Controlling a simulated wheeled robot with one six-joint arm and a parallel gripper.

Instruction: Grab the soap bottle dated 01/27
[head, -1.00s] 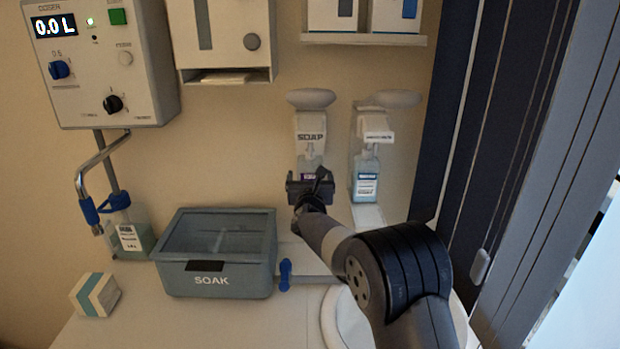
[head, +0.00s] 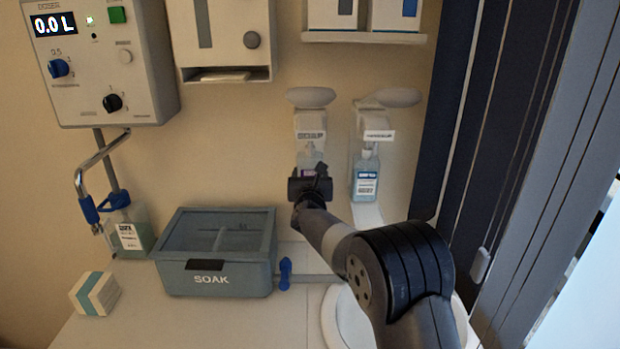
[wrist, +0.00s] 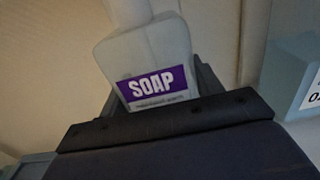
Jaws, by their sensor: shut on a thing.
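The soap bottle (wrist: 153,65) is pale and translucent, with a purple label reading SOAP, in the wrist view. No date on it is legible. My gripper (head: 310,181) is shut on this bottle, which stands just beyond it in the head view. Only a little of the bottle (head: 310,160) shows there, under the left wall dispenser (head: 311,128); the gripper hides its lower part. In the wrist view the dark gripper body covers the bottle's base. The bottle looks slightly tilted in that view.
A blue bottle (head: 366,178) stands to the right under a second dispenser (head: 376,125). A lidded SOAK box (head: 217,282), a small carton (head: 95,294) and a greenish bottle (head: 132,236) are on the left. A dark slatted panel (head: 450,150) borders the right.

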